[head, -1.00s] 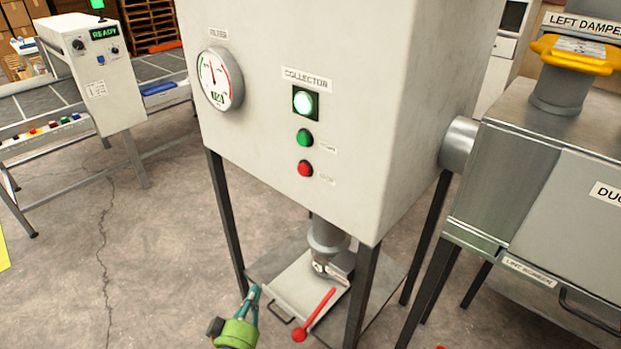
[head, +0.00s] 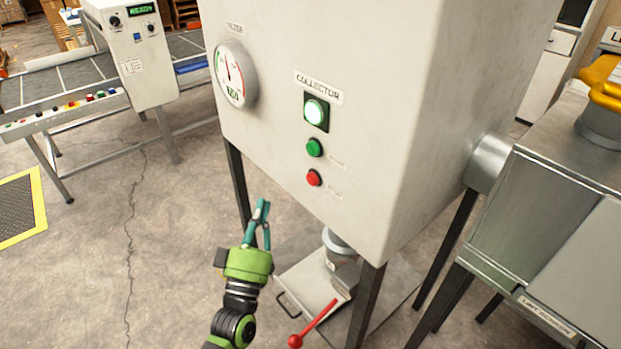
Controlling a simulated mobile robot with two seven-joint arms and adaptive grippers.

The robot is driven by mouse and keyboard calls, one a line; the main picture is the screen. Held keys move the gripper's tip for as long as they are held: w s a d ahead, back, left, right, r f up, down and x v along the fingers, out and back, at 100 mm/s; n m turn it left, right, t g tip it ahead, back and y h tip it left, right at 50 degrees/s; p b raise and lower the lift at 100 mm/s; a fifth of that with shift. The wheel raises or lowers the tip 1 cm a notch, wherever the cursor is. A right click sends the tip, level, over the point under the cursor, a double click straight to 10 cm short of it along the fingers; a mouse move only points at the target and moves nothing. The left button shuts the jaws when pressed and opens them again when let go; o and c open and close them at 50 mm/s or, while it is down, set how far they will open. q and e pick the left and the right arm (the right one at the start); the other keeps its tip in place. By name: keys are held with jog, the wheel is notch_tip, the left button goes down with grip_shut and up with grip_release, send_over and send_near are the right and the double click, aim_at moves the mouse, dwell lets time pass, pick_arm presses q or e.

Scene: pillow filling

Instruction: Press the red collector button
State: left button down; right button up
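The red collector button (head: 314,178) is on the front of the white collector cabinet (head: 400,120). It sits below a green button (head: 314,147) and a lit white-green lamp (head: 315,111), under the COLLECTOR label (head: 319,87). My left gripper (head: 262,222) is in front of the cabinet, lower and to the left of the red button, apart from it in the picture. Its teal fingers point up, appear close together, and hold nothing that I can see. Whether they are fully shut is unclear. My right gripper is not in view.
A round filter gauge (head: 230,75) is on the cabinet's left part. A red-handled lever (head: 312,325) and a metal tray (head: 305,280) are below. A grey duct box (head: 540,220) stands at right. A conveyor (head: 60,85) is at left, with open floor (head: 110,220) before it.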

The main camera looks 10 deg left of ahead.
aim_at(312, 179)
pick_arm(q)
jog(key=w+d+b, duration=0.3)
jog(key=w+d, duration=0.2)
jog(key=w, duration=0.2)
jog(key=shift+d, duration=0.25)
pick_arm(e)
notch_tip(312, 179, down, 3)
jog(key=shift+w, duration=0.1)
pick_arm(q)
jog(key=shift+w, duration=0.1)
dwell(1.1)
jog(key=shift+w+d, duration=0.25)
jog(key=shift+w, duration=0.05)
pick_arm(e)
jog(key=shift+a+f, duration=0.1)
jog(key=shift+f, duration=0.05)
